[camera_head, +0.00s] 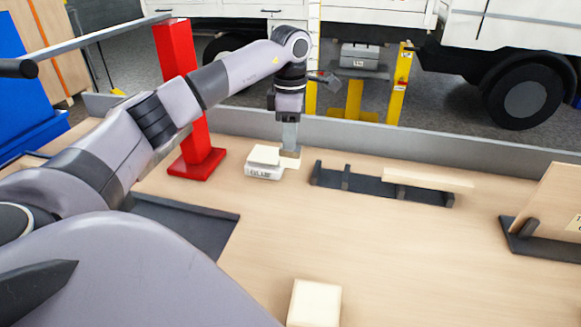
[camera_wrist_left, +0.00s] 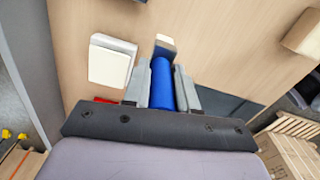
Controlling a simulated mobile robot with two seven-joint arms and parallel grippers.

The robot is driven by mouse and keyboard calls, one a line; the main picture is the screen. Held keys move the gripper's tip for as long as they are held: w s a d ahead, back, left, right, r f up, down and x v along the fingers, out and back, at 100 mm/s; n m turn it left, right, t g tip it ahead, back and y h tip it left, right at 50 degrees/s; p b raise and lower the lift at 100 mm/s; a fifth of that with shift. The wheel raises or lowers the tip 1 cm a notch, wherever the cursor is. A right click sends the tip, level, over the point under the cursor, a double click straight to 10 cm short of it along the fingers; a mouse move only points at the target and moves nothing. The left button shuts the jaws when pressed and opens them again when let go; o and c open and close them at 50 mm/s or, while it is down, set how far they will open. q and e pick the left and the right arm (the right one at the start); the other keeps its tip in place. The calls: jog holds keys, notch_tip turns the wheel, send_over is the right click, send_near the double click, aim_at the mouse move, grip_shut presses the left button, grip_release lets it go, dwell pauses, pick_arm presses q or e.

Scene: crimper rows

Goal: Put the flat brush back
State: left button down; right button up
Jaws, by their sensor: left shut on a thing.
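My left gripper (camera_head: 289,146) reaches down over the back of the wooden table, just right of a white labelled box (camera_head: 264,172). In the left wrist view its two fingers close on either side of a blue cylindrical handle (camera_wrist_left: 162,86), which I take to be the flat brush. My right gripper is in neither view.
A dark rack (camera_head: 330,180) with a pale wooden piece (camera_head: 428,179) lies right of the gripper. A red post (camera_head: 190,160) stands to the left. A pale block (camera_head: 315,303) sits in front, a board (camera_head: 550,205) at right. The table's middle is clear.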

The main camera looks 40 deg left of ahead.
aim_at(290, 166)
pick_arm(q)
notch_tip(290, 166, down, 8)
jog(key=shift+f, duration=0.2)
dwell(0.3)
jog(key=shift+f, duration=0.2)
jog(key=c, duration=0.9)
grip_release()
jog(key=shift+r, duration=0.1)
notch_tip(290, 166, up, 12)
jog(key=shift+r, duration=0.1)
